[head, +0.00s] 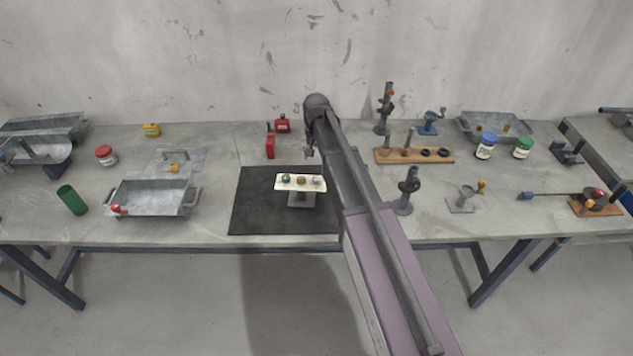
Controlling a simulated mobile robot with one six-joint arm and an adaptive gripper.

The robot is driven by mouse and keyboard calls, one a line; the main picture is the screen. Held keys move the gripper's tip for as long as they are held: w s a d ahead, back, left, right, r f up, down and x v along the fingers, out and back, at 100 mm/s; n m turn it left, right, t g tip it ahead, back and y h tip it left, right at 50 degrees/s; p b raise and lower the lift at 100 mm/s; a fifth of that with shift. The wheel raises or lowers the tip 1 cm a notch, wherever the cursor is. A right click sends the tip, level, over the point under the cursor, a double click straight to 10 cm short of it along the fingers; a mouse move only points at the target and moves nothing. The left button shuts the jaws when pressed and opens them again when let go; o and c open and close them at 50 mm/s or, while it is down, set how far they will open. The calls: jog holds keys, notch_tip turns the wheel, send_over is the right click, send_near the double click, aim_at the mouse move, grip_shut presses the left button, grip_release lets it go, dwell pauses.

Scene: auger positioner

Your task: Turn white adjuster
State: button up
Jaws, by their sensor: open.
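A small stand (301,200) with a pale top panel stands upright on the black mat (255,205). Its panel carries three small round knobs in a row: a green one (286,179) at left, a brownish one (301,180) in the middle and a whitish one (317,181), the white adjuster, at right. My arm reaches in from the lower right and passes over the right part of the mat. My gripper (309,152) points down just behind the panel, above it and apart from the knobs. It is small and dark here, open, with nothing seen between its fingers.
A red box (270,146) and a red can (283,125) stand behind the mat. A metal tray (150,198) lies to the left. A wooden board with pegs (415,156) and a dark upright tool (407,190) are to the right. The mat's left part is clear.

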aim_at(316, 178)
jog(key=shift+f+b, duration=4.55)
jog(key=shift+f, duration=0.35)
grip_shut()
